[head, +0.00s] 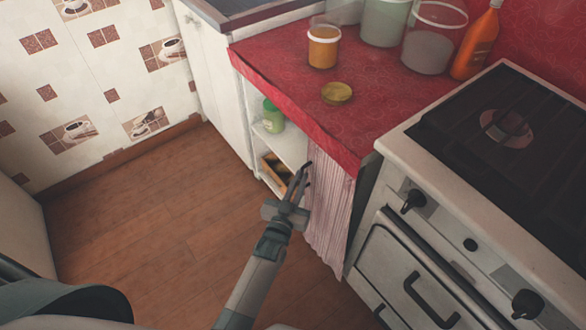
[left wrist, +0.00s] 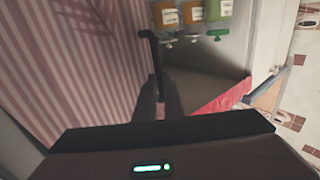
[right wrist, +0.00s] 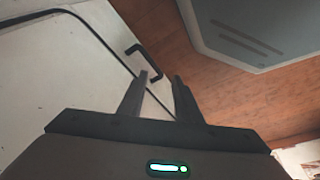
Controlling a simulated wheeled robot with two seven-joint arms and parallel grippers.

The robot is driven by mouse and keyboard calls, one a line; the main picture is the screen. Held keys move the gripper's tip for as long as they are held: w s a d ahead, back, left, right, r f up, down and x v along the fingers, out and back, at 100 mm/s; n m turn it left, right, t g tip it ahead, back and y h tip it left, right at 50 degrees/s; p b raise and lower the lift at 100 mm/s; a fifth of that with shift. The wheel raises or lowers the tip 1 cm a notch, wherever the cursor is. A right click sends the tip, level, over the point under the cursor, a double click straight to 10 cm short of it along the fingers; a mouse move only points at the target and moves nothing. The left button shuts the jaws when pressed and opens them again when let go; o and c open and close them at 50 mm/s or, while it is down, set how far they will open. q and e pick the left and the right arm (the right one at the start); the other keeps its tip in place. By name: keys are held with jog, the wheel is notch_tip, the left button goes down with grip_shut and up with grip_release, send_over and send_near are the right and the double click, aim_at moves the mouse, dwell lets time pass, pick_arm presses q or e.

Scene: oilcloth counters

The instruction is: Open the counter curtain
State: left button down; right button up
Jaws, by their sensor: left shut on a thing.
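The counter curtain (head: 330,215), pink and striped, hangs under the red counter and is gathered toward the right, beside the stove. The shelves left of it are uncovered. My left gripper (head: 299,184) is at the curtain's left edge. In the left wrist view, its fingers (left wrist: 158,92) are shut on a thin dark handle (left wrist: 152,48) beside the striped cloth (left wrist: 90,75). The exact grip point is hard to see. My right gripper (right wrist: 160,80) is open and empty, in front of a white panel with a black handle (right wrist: 143,60).
The open shelf (head: 285,148) holds a green jar (head: 272,115) and a wooden box (head: 274,170). The stove (head: 440,235) stands close on the right. Jars and an orange bottle (head: 475,45) stand on the counter (head: 375,90). The wooden floor (head: 150,210) is clear to the left.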

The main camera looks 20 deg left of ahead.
pick_arm(q)
jog(key=shift+s+d, duration=0.5)
jog(key=shift+d, duration=0.15)
pick_arm(e)
jog(key=shift+f, duration=0.6)
pick_arm(q)
jog(key=c, duration=1.8)
grip_release()
jog(key=shift+c, duration=0.2)
jog(key=s+a, duration=0.1)
jog(key=s, duration=1.6)
jog(key=shift+s+a, duration=0.15)
jog(key=shift+s, duration=0.05)
pick_arm(e)
jog(key=shift+s+f, duration=0.2)
jog(key=shift+f, duration=0.05)
